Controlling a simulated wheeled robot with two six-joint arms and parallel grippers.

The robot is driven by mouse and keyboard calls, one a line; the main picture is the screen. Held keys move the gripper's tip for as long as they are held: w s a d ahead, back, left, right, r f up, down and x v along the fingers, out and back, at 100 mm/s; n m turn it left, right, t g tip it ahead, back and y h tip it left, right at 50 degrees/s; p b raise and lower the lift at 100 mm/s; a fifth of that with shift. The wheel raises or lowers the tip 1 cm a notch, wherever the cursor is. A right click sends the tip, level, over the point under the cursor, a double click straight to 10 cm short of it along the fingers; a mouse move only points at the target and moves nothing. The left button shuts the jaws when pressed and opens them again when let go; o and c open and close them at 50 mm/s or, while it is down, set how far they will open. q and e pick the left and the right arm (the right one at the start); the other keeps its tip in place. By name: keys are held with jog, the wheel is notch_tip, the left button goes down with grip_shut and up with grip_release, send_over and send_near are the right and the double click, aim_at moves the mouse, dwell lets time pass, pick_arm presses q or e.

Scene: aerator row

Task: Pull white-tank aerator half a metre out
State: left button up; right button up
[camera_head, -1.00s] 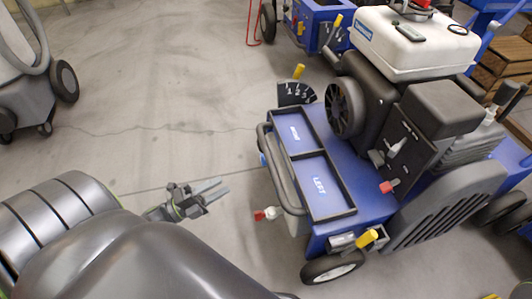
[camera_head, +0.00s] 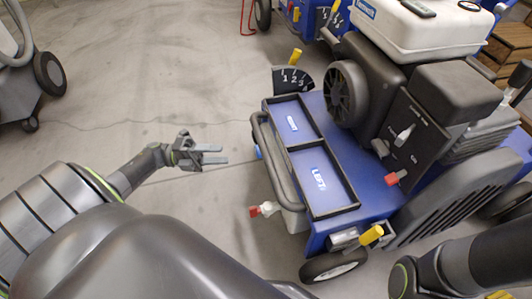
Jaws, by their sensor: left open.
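The white-tank aerator (camera_head: 340,150) stands on the right, a blue machine with a black engine and a white tank (camera_head: 425,35) on top. A dark grey bar handle (camera_head: 276,160) runs along its near left edge, beside two black-rimmed trays, one marked LEFT. My left gripper (camera_head: 215,155) is open and empty, left of the handle and apart from it, fingers pointing toward it. My right arm (camera_head: 470,265) comes in at the lower right; its gripper is out of view.
A red-tipped valve (camera_head: 262,210) and yellow-tipped levers (camera_head: 371,234) stick out of the aerator. Another blue machine (camera_head: 310,18) stands behind it. A grey machine with black wheels (camera_head: 22,75) is at the left. The floor (camera_head: 150,70) between is clear.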

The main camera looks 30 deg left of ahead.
aim_at(266, 154)
pick_arm(q)
jog(key=shift+b+x, duration=1.4)
jog(key=shift+x, duration=5.65)
jog(key=shift+c, duration=0.3)
grip_shut()
